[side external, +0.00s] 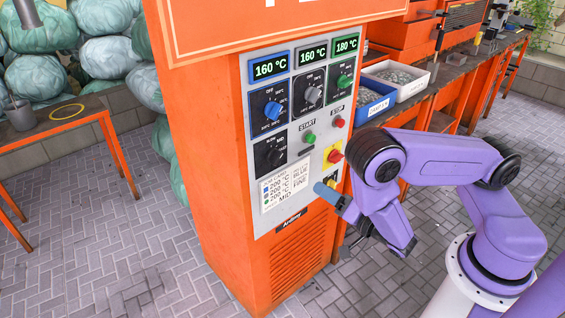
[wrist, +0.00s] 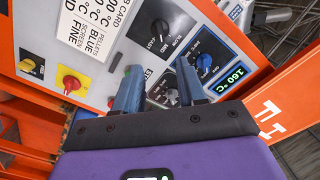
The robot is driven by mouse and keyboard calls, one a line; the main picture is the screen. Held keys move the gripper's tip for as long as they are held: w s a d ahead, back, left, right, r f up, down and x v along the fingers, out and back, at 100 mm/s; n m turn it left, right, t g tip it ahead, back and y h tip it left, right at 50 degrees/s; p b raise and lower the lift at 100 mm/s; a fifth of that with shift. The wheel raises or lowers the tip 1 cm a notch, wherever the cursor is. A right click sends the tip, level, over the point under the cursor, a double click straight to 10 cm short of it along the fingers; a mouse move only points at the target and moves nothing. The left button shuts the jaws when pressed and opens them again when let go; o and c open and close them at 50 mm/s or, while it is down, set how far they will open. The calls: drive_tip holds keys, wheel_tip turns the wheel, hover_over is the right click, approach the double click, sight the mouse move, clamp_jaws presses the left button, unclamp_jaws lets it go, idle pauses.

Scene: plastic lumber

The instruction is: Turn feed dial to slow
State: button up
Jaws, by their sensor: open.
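The feed dial (side external: 270,154) is a black knob on a black square plate at the lower left of the control panel in the side view. In the wrist view the feed dial (wrist: 161,28) shows near the top, with SLOW and FAST lettering beside it. My gripper (wrist: 157,70) is open, with two blue fingers apart and no object held between them. In the side view my gripper (side external: 326,190) is in front of the panel's lower right, below and right of the feed dial, and appears clear of it.
A blue temperature dial (side external: 272,109), a grey one (side external: 312,95) and a green one (side external: 345,81) sit above. A green start button (side external: 309,138), red stop button (side external: 339,122) and red knob on yellow (side external: 335,156) are to the right. A label card (side external: 285,187) is below.

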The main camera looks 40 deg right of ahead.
sight(279, 160)
drive_tip(key=w, duration=1.6)
drive_tip(key=shift+w, duration=0.25)
clamp_jaws()
